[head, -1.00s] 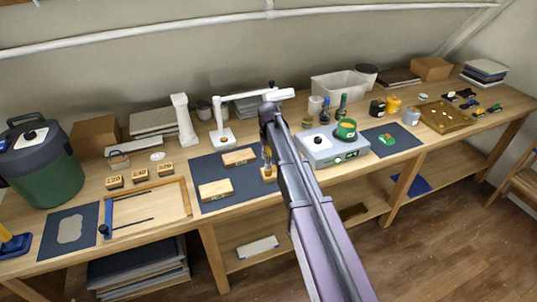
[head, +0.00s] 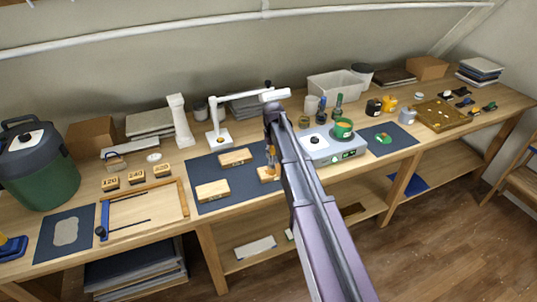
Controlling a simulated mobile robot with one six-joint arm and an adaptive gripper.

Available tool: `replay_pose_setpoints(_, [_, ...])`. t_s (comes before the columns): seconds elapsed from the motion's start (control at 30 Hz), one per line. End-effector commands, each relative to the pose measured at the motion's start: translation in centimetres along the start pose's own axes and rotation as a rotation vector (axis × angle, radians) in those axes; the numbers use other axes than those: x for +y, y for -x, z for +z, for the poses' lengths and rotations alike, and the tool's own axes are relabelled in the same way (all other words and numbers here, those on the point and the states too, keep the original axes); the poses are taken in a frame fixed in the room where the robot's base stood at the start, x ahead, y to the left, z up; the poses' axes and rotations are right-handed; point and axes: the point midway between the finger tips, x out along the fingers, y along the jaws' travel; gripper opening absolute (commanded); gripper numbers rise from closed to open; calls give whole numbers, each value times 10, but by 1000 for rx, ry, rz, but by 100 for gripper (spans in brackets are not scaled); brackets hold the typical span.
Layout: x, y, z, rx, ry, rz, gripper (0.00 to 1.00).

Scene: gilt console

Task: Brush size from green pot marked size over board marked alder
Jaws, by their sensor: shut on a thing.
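The green pot (head: 343,128) stands on a white and blue-grey hot plate (head: 345,150), with amber contents showing at its top. Three light wooden boards lie on a dark mat (head: 205,170): one at the back (head: 235,157), one at the front left (head: 213,190) and one at the right (head: 267,175). Their markings are too small to read, so I cannot tell which is alder. My gripper (head: 270,148), partly hidden by my arm, is shut on an upright brush (head: 271,158) at the right board. I cannot tell whether its bristles touch the wood.
A white lamp (head: 218,130) stands behind the mat, its arm reaching over towards my wrist. Several bottles and jars (head: 338,105) stand behind the hot plate. A wooden frame with a blue-handled tool (head: 145,210) lies left. A brass tray (head: 440,115) is at far right.

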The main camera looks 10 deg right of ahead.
Motion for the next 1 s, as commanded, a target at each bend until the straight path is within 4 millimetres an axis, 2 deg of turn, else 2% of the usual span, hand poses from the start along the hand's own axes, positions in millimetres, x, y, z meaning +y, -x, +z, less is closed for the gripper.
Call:
replay_pose_setpoints(0.2, [9,1,1,0,1,0,0])
replay_pose_setpoints(0.67, [12,0,1,0,1,0,0])
replay_pose_setpoints(1.0, [32,0,2,0,-1,0,0])
